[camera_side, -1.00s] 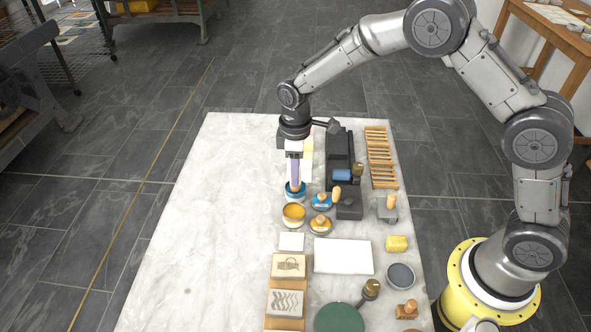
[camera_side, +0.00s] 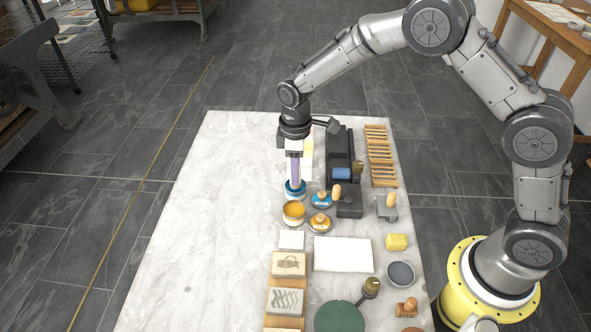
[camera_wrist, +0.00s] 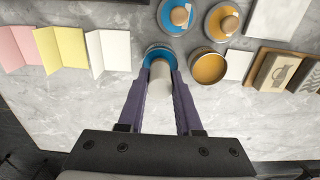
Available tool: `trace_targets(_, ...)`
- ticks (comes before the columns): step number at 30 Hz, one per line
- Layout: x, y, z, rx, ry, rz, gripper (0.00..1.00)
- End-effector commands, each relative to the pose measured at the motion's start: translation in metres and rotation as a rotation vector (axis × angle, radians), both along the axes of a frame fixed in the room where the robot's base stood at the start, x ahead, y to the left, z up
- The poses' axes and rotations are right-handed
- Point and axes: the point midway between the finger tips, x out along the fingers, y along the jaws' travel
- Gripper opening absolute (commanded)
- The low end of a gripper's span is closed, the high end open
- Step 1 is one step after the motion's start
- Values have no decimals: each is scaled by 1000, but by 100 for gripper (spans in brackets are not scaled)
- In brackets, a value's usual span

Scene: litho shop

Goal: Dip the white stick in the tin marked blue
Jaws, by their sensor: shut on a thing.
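My gripper (camera_side: 295,183) has purple fingers and is shut on the white stick (camera_wrist: 161,76), a pale cylinder pointing down between the fingertips. In the side view the fingers hide most of the stick. The blue tin (camera_side: 295,195) stands open directly below the fingertips. In the wrist view the stick's far end overlaps the tin, whose blue rim (camera_wrist: 151,52) shows around it. The stick's lower end appears to be inside the tin; its depth in the ink is hidden. No marking on the tin is readable.
An orange tin (camera_side: 293,212) stands open close beside the blue one. A blue lid (camera_side: 320,201) and an orange lid (camera_side: 320,223), each with a wooden knob, lie to the right. A dark press-like block (camera_side: 340,165) stands behind them. The marble table's left side (camera_side: 205,220) is clear.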

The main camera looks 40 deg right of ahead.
Motion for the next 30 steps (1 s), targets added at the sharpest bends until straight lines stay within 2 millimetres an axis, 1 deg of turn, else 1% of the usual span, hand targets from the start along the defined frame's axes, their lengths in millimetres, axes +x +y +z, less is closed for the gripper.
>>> trace_targets(8,-1,0,-3,-1,4,0,0)
trace_targets(11,-1,0,0,-1,4,0,0)
trace_targets(30,0,0,48,0,0,0,0)
